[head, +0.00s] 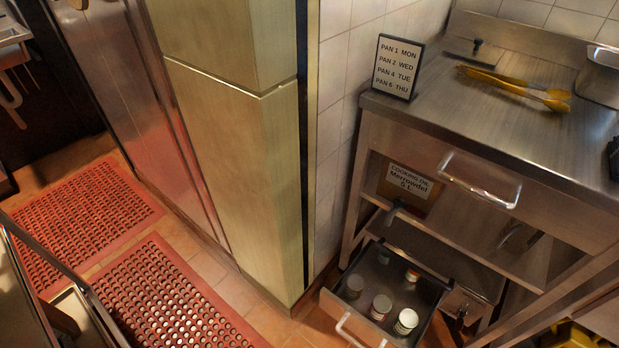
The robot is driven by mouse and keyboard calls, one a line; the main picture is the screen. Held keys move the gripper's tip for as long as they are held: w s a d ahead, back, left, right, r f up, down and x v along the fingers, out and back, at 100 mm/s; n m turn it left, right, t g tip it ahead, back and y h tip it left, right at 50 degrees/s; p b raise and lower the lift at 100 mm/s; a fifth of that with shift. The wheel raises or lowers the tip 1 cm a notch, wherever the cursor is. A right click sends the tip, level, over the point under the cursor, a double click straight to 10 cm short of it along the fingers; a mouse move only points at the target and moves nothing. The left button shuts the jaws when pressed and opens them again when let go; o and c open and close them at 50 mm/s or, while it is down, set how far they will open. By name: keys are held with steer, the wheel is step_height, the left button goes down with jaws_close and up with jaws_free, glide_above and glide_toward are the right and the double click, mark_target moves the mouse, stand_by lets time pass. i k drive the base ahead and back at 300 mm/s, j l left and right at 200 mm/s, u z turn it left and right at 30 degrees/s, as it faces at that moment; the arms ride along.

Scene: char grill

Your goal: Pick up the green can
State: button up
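An open metal drawer (329,299) low under the steel counter holds several small cans. My gripper is not in view.
The steel counter (480,110) above bears yellow-handled tongs (515,88) and a pan-list sign (397,67). A cooking oil box (409,186) sits on a shelf. A tall metal column (245,180) stands left of the drawer. Red mats (165,300) cover floor at left.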

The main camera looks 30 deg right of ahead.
mark_target(408, 319)
steer(key=k+l+u, duration=0.1)
steer(key=k+l, duration=0.4)
steer(key=k, duration=0.15)
steer(key=k+l, duration=0.45)
steer(key=k, duration=0.2)
steer(key=i+l+u, duration=0.05)
